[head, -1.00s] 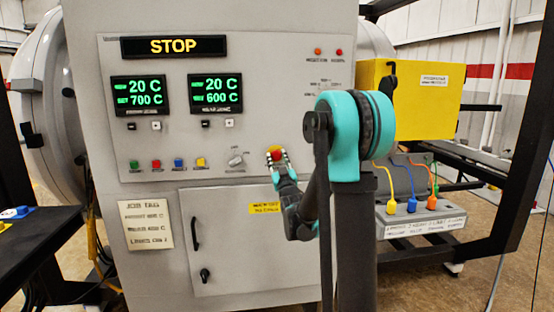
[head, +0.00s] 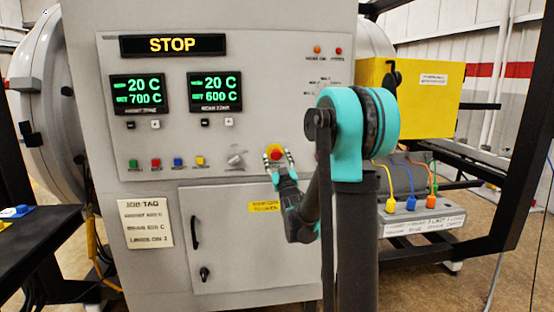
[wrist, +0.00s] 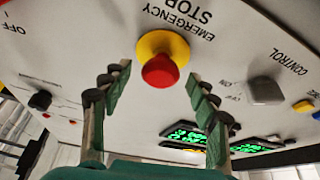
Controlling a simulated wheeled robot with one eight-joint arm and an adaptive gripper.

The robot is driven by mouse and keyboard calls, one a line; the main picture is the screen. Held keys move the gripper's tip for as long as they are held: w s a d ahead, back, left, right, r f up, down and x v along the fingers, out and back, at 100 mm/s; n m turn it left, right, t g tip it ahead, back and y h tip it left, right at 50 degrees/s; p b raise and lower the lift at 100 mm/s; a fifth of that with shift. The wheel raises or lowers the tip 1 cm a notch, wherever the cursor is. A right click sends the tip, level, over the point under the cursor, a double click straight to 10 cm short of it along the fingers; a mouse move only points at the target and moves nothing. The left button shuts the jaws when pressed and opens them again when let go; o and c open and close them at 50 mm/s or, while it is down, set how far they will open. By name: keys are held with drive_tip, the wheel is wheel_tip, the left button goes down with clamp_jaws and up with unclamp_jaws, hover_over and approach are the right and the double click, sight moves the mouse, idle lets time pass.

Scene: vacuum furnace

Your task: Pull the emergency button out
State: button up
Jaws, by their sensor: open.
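The emergency button is a red knob on a yellow collar on the furnace's grey control panel. In the head view the emergency button (head: 276,154) sits right of the rotary switch. In the wrist view the button (wrist: 160,71) is at the upper middle, beside the upside-down lettering "EMERGENCY STOP". My gripper (head: 277,158) is in front of it. In the wrist view my gripper (wrist: 154,84) is open, one finger on each side of the red knob, with a gap on both sides. Neither finger appears to touch the knob.
A grey rotary control switch (wrist: 265,90) lies close to the right finger in the wrist view. A row of coloured buttons (head: 178,162) is left of it in the head view. A cabinet door with a handle (head: 195,232) is below. A yellow box (head: 420,115) stands at right.

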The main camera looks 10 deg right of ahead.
drive_tip(key=shift+s, duration=0.1)
drive_tip(key=a+v, duration=0.1)
drive_tip(key=v, duration=1)
drive_tip(key=shift+s+d+f, duration=0.15)
drive_tip(key=shift+s+d, duration=0.3)
drive_tip(key=shift+d, duration=0.05)
drive_tip(key=s+d+f+m+g+h, duration=0.1)
drive_tip(key=s+f+g, duration=0.25)
drive_tip(key=f, duration=0.35)
drive_tip(key=s+d+f+m+g+h, duration=0.1)
drive_tip(key=s+d+f+g, duration=0.15)
drive_tip(key=f+g, duration=0.35)
drive_tip(key=s+f+g, duration=0.4)
drive_tip(key=s+f, duration=0.2)
drive_tip(key=s, duration=0.5)
drive_tip(key=s+f+m+g, duration=0.1)
drive_tip(key=s+f+g, duration=0.3)
drive_tip(key=s+f, duration=0.3)
drive_tip(key=s, duration=0.4)
drive_tip(key=shift+s+a+f+g, duration=0.25)
drive_tip(key=shift+s+g, duration=0.05)
drive_tip(key=shift+g, duration=0.05)
